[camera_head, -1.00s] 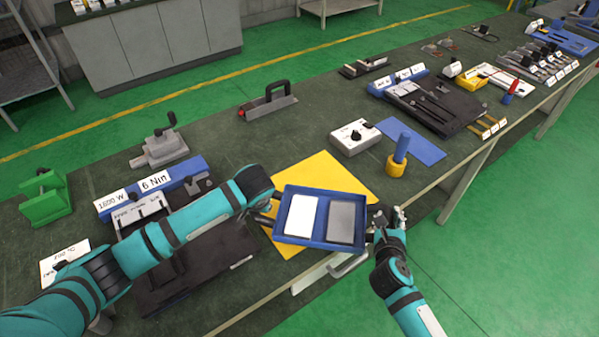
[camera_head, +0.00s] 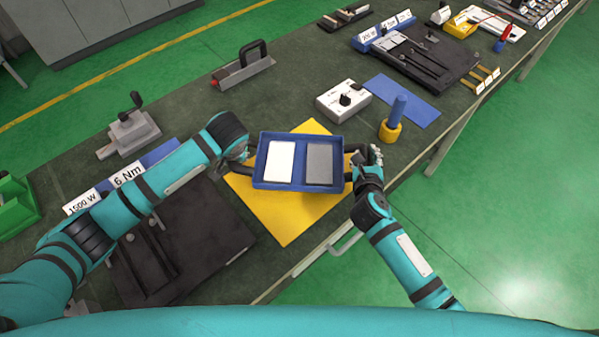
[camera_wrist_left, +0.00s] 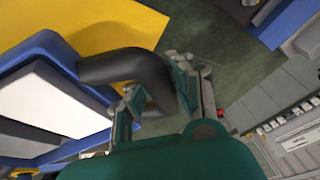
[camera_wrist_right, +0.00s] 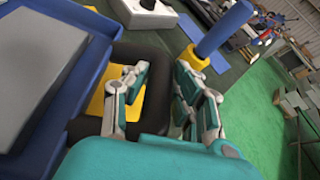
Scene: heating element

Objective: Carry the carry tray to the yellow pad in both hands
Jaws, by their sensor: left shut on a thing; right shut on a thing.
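The blue carry tray (camera_head: 299,184) shows in the head view with a white block (camera_head: 280,162) and a grey block (camera_head: 319,163) in its two compartments. It appears over the yellow pad (camera_head: 290,218), which shows around it; whether it touches the pad I cannot tell. My left gripper (camera_head: 240,158) is shut on the tray's black left handle, seen in the left wrist view (camera_wrist_left: 135,70). My right gripper (camera_head: 362,165) is shut on the black right handle, seen in the right wrist view (camera_wrist_right: 150,60). The yellow pad also shows in the left wrist view (camera_wrist_left: 110,25).
A blue peg in a yellow base (camera_head: 391,125) stands right of the tray. A white box with a knob (camera_head: 343,101) and a blue mat (camera_head: 405,100) lie behind. A black board (camera_head: 190,245) lies front left. The bench's front edge is near my right arm.

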